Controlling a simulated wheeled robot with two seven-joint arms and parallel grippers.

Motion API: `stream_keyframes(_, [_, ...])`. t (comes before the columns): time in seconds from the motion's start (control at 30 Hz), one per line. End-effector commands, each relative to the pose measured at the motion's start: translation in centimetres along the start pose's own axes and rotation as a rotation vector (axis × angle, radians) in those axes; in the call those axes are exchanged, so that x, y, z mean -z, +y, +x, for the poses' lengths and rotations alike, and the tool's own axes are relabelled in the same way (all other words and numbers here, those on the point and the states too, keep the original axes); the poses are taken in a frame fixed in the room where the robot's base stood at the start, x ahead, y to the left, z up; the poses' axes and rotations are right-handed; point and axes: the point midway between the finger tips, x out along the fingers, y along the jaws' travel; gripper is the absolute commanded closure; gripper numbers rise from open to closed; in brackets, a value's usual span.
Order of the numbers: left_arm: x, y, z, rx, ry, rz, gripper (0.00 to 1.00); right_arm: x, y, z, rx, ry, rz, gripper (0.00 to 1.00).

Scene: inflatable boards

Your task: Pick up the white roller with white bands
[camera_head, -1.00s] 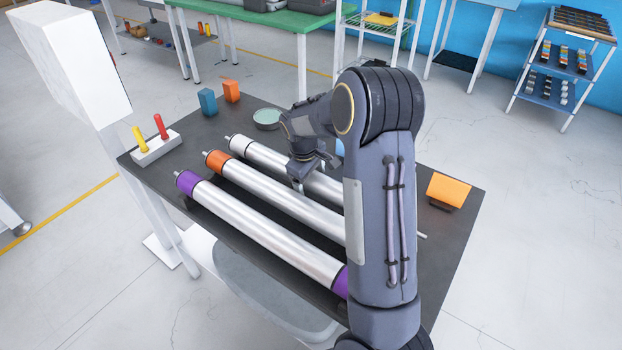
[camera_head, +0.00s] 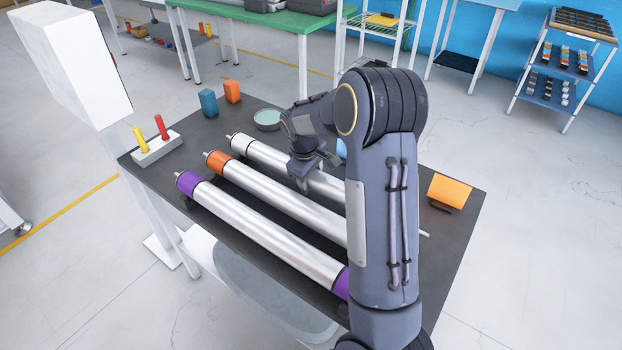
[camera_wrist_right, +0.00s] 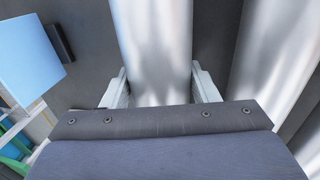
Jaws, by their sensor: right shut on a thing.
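The white roller with white bands (camera_head: 270,160) lies farthest back of three rollers on the dark table, its right part hidden behind my right arm. My right gripper (camera_head: 302,182) is over the roller's middle, pointing down. In the right wrist view the roller (camera_wrist_right: 155,50) runs between the two fingers of the gripper (camera_wrist_right: 160,90), which is shut on it. The roller seems to be still at table height. My left gripper is not in view.
The orange-banded roller (camera_head: 270,197) and the purple-banded roller (camera_head: 260,230) lie parallel in front. A blue block (camera_head: 208,103), an orange block (camera_head: 232,91), a green round dish (camera_head: 267,119) and a white holder (camera_head: 157,148) stand at the back and left. An orange sign (camera_head: 449,190) stands right.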

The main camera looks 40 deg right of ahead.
Motion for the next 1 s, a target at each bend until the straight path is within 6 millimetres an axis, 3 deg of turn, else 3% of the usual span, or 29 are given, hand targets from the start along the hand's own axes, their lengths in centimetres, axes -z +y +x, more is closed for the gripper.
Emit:
stream_keyframes(0.2, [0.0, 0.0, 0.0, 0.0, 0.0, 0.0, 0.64, 0.1, 0.7, -2.9, -0.004, 0.008, 0.001, 0.95])
stream_keyframes(0.57, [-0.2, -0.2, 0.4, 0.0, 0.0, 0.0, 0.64, 1.5, -3.4, -9.9, -0.003, 0.011, -0.004, 0.95])
stream_keyframes(0.8, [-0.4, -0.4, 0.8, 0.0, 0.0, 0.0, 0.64, 2.6, -7.5, -12.4, -0.001, 0.007, -0.005, 0.95])
stream_keyframes(1.0, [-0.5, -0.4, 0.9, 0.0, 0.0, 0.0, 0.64, 3.3, -9.6, -14.1, -0.002, 0.006, -0.003, 0.95])
